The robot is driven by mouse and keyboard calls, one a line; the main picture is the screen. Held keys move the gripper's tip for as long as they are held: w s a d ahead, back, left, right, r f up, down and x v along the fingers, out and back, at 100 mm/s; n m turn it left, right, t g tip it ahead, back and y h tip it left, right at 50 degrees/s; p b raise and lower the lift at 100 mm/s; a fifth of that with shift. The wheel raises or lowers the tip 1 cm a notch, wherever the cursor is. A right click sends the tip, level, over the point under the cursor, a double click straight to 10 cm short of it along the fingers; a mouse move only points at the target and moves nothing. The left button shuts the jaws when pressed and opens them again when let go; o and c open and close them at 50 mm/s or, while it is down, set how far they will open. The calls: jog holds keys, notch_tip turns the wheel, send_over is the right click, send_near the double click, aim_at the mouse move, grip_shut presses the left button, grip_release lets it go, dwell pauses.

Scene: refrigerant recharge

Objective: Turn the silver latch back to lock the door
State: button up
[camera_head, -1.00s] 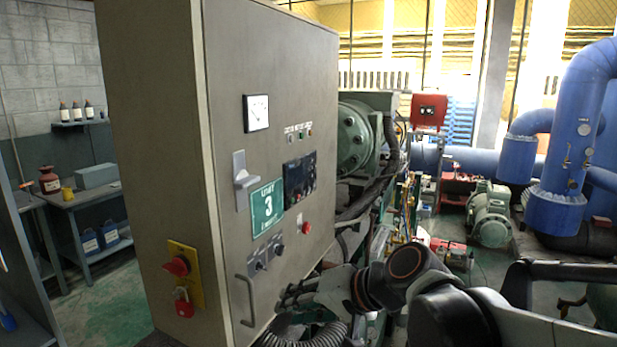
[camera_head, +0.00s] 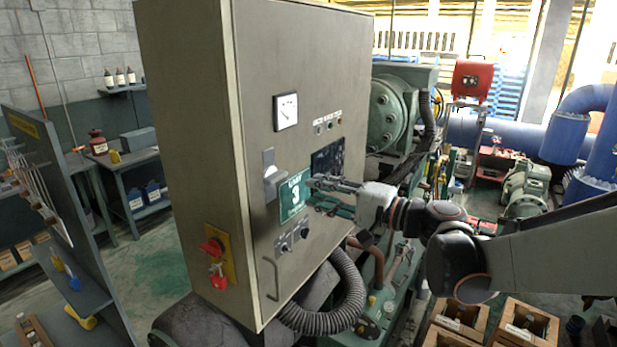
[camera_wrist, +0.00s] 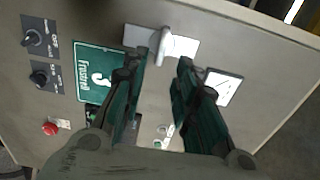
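The silver latch (camera_head: 269,173) sits on its pale upright plate on the front of the grey cabinet door (camera_head: 310,75), above and left of the green Unit 3 sign. The door looks closed. In the wrist view the latch's knob (camera_wrist: 163,45) stands out from the plate, just beyond and between my fingertips. My gripper (camera_head: 313,182) is in front of the panel, right of the latch in the head view. In the wrist view my gripper (camera_wrist: 163,66) is open, with nothing between its two dark green fingers. Contact with the latch does not show.
The green sign (camera_head: 294,194), a gauge (camera_head: 286,112), knobs (camera_head: 293,240) and a bar handle (camera_head: 270,279) share the panel. A red switch with a red padlock (camera_head: 217,270) is on the cabinet's side. A corrugated hose (camera_head: 345,300) curves below. Wooden crates (camera_head: 462,317) stand lower right.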

aim_at(280, 178)
jog(key=shift+r+x, duration=0.1)
jog(key=shift+x, duration=2.25)
jog(key=shift+r+x, duration=0.15)
jog(key=shift+x, duration=2.2)
grip_shut()
jog(key=shift+d, duration=0.1)
